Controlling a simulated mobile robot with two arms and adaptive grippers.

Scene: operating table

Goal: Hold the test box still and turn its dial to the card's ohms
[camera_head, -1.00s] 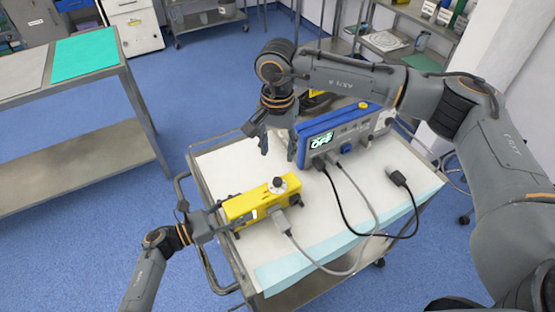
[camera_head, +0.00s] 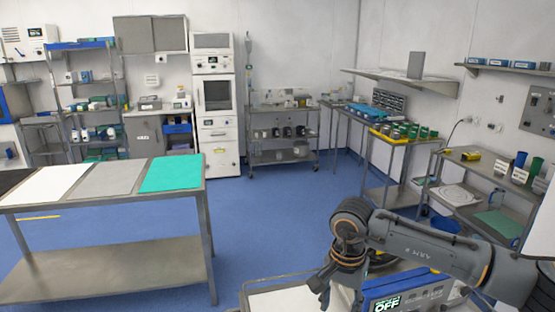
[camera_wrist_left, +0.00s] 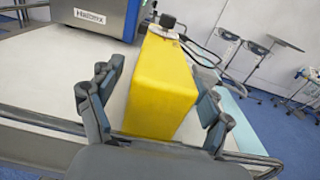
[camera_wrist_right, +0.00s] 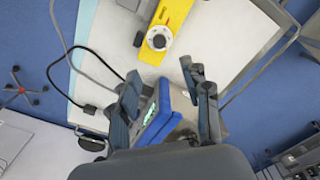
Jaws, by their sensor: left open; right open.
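The yellow test box (camera_wrist_left: 162,85) stands on the cart top between the spread fingers of my open left gripper (camera_wrist_left: 155,110). A gap shows on the left side; the right finger is close to it, and I cannot tell if it touches. Its dark knob (camera_wrist_left: 167,20) shows at the far end. In the right wrist view the box (camera_wrist_right: 178,18) has a white dial (camera_wrist_right: 159,38) with a dark centre. My right gripper (camera_wrist_right: 165,95) is open and empty, above the blue unit (camera_wrist_right: 158,118). No card is readable.
The blue unit (camera_head: 405,297) with a display reading OFF stands on the cart, near my right arm. Cables (camera_wrist_right: 98,75) run over the cart top. A steel table (camera_head: 105,200) with coloured mats stands at left. Shelves and benches line the walls; blue floor lies between.

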